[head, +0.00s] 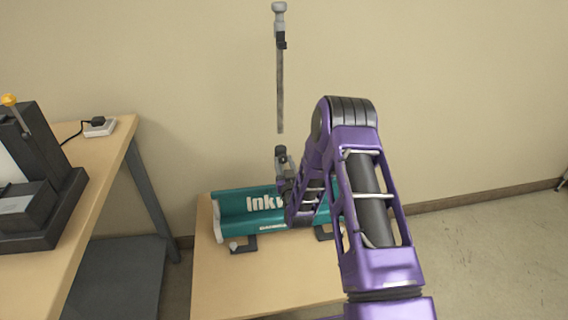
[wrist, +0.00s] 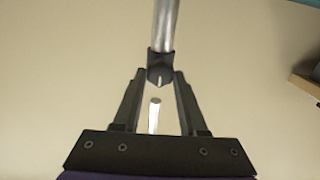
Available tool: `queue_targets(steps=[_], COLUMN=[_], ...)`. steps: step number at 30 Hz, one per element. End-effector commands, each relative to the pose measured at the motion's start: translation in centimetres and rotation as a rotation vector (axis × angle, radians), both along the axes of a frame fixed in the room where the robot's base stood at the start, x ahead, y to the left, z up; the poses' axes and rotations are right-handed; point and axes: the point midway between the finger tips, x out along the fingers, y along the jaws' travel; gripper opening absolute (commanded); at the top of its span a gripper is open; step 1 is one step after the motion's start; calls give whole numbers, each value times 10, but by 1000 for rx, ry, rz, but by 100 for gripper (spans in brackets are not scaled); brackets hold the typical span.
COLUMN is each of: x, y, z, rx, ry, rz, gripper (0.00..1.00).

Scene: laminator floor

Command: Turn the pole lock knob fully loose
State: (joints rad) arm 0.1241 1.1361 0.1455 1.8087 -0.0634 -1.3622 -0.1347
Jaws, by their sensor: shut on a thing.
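My gripper (wrist: 160,76) has its two black fingers closed around a dark knob (wrist: 160,64) with a pale line on it, in the wrist view. The knob sits at the end of a silver pole (wrist: 166,25). A small pale rod (wrist: 154,116) shows between the fingers. In the head view a thin grey pole (head: 280,90) stands upright against the wall, with a pale cap and a black clip (head: 281,41) near its top. My arm partly hides the teal banner base (head: 235,218), lettered "Ink", and most of my gripper there.
At left, a higher table (head: 98,160) bears a dark machine (head: 40,200) with a yellow-knobbed lever and a white socket block (head: 100,127). Floor at right is clear.

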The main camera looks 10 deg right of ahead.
Motion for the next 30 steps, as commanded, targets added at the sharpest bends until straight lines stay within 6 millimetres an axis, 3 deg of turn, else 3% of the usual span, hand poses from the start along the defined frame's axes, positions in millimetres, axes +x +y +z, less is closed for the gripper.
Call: queue_targets(steps=[11, 30], x=[0, 0], y=[2, 4], z=[0, -1], rx=[-204, -809], ry=[0, -1], rz=[3, 2], gripper=[0, 0])
